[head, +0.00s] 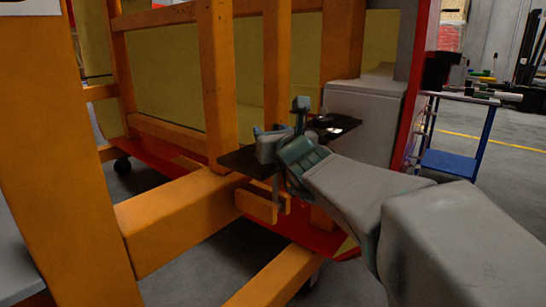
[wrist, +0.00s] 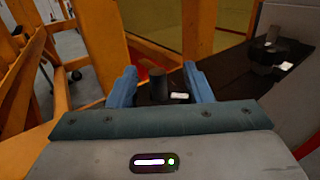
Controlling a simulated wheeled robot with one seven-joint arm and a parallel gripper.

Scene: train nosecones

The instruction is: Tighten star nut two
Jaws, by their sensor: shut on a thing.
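A dark plate (head: 245,162) lies across the orange frame, and it also shows in the wrist view (wrist: 235,75). My gripper (head: 268,143) is over this plate, its two blue fingers (wrist: 160,88) on either side of a dark star nut with an upright stud (wrist: 157,80). The gripper is shut on this nut; the contact itself is mostly hidden behind the fingers and palm. A second dark star nut with a stud (wrist: 270,42) stands on the plate to the right, apart from my gripper. I cannot tell the nuts' numbers from any marking.
Orange beams (head: 217,85) and posts stand close to the left of and behind my gripper. A grey box (head: 362,115) is just right of the plate. A blue-framed trolley (head: 455,160) with items on top stands on open floor at the right.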

